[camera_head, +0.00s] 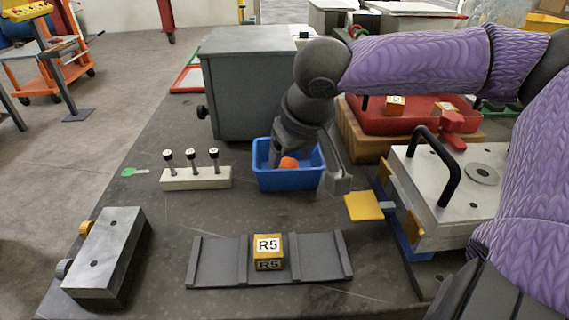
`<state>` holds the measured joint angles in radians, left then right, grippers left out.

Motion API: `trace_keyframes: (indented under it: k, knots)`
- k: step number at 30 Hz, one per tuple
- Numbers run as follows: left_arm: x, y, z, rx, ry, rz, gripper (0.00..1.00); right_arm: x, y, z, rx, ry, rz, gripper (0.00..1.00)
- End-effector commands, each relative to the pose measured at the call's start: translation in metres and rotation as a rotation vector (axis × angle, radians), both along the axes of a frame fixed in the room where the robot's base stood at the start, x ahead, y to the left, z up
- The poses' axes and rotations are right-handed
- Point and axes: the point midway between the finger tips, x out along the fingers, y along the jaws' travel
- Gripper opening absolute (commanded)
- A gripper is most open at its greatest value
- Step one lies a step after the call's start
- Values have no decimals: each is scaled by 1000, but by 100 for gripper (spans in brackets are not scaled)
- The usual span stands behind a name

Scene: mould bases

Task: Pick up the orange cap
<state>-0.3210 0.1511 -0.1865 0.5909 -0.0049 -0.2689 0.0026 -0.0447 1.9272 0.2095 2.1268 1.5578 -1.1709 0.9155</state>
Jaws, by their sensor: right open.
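The orange cap (289,163) lies inside the small blue bin (290,183) near the middle of the table. My right gripper (306,174) reaches down over the bin with its jaws apart. One finger is inside the bin beside the cap; the other shows at the bin's right side, near its outer wall. The gripper hides part of the bin's rim and inside. I cannot tell whether a finger touches the cap. My left gripper is not in view.
A grey cabinet (262,75) stands behind the bin. A pale block with several black-topped pins (197,180) is to its left. A metal mould base with a black handle (475,165) is to its right. A yellow R5 cube (267,252) sits on a dark rack (215,265) in front.

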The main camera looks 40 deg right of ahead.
Motion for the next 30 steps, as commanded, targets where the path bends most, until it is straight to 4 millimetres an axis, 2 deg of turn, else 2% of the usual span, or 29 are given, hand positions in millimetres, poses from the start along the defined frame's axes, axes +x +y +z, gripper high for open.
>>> trace_keyframes:
  k: [1,3,9,19,26,28,30]
  knots:
    - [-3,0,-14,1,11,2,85,4,-2,-20,0,8,-1,71]
    - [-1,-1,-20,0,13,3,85,8,-3,-28,-1,6,0,71]
    - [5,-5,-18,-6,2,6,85,9,-3,-23,-1,0,2,71]
    - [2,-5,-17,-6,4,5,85,9,-3,-23,-1,1,2,1]
    - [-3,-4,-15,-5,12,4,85,9,-3,-22,0,0,1,0]
    - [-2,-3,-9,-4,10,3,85,8,-3,-11,-1,-2,1,0]
    - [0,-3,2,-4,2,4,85,8,-3,9,-1,-6,0,0]
